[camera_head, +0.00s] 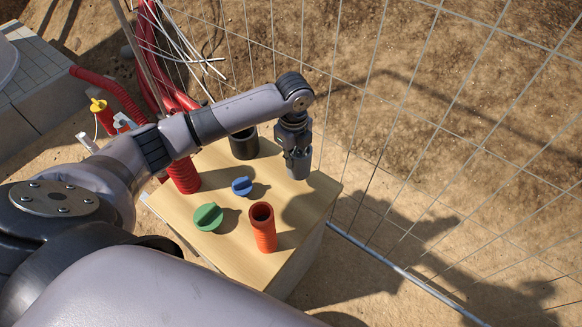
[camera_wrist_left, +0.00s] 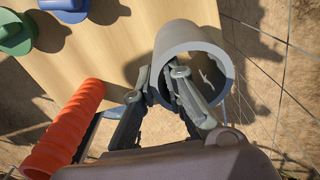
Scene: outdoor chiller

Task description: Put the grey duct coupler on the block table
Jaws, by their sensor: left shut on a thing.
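The grey duct coupler (camera_head: 299,164) is a short hollow cylinder at the right corner of the block table (camera_head: 173,212), a wooden-topped block. My left gripper (camera_head: 296,148) is shut on the coupler. In the left wrist view the coupler (camera_wrist_left: 183,47) shows its round open end, with one finger of the left gripper (camera_wrist_left: 178,95) inside the ring and the other outside its wall. I cannot tell whether the coupler's lower end touches the table top. My right gripper is not in view.
On the table stand an orange corrugated pipe (camera_head: 262,228), a green knob-like cap (camera_head: 208,217), a smaller blue one (camera_head: 242,186), a black cylinder (camera_head: 244,144) and a red corrugated pipe (camera_head: 184,175). A wire fence (camera_head: 400,110) runs close behind the table.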

